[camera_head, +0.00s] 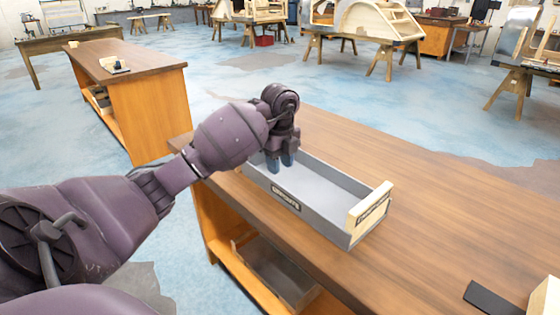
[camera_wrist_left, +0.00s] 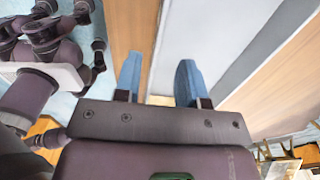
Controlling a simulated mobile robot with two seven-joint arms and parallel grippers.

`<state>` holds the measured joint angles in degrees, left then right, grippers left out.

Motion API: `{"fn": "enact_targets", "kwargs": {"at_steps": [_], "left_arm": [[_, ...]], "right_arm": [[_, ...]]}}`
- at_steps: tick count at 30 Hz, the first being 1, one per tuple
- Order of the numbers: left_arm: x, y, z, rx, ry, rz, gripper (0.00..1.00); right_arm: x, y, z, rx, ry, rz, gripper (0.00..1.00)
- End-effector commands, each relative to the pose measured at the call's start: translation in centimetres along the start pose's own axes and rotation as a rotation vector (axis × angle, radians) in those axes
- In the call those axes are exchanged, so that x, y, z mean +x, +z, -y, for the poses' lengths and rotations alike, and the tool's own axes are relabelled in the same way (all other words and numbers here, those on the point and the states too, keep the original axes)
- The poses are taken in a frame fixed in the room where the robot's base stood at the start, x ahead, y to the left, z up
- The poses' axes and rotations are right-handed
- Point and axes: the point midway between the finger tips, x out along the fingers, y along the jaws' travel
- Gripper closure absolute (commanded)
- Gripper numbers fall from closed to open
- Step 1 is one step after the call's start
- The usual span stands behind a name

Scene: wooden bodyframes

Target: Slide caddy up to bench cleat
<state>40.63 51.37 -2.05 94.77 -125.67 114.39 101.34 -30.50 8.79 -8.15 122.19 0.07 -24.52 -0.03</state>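The caddy (camera_head: 317,188) is a grey open tray with a dark label on its long front side, lying flat and empty on the brown bench (camera_head: 430,190). A pale labelled wooden piece (camera_head: 370,208) stands against its right end; I cannot tell whether it is part of the caddy or the cleat. Another pale wooden block (camera_head: 546,298) is cut off at lower right. My left gripper (camera_head: 280,164) points down at the caddy's left end. Its blue fingers (camera_wrist_left: 157,82) are apart, near the tray's edge; contact is unclear. Small purple arm parts show in the left wrist view, the right gripper indistinct.
A flat black item (camera_head: 492,298) lies near the bench's front edge. A grey bin (camera_head: 280,272) sits on the shelf below. The bench top between the caddy and the lower-right block is mostly clear. Another bench (camera_head: 140,62) stands at back left.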

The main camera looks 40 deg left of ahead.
Motion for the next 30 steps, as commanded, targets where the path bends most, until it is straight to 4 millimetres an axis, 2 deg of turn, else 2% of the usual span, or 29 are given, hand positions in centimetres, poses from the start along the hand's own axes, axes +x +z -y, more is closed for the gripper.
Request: {"fn": "enact_targets", "kwargs": {"at_steps": [7, 18, 24, 30], "left_arm": [[4.0, -0.1, -0.1, 0.001, 0.009, -0.003, 0.63], [9.2, 0.0, -0.1, 0.000, 0.008, -0.002, 0.63], [10.3, 0.0, -0.1, 0.001, 0.003, -0.001, 0.63], [10.4, 0.0, -0.1, 0.001, 0.001, 0.000, 0.63]], "right_arm": [[0.5, 1.4, 0.1, -0.004, -0.005, 0.025, 0.57], [1.0, 1.8, 0.0, -0.008, -0.004, 0.028, 0.57], [1.2, 2.0, 0.0, -0.009, -0.004, 0.031, 0.57], [1.3, 1.9, 0.0, -0.009, -0.005, 0.029, 0.57]]}}
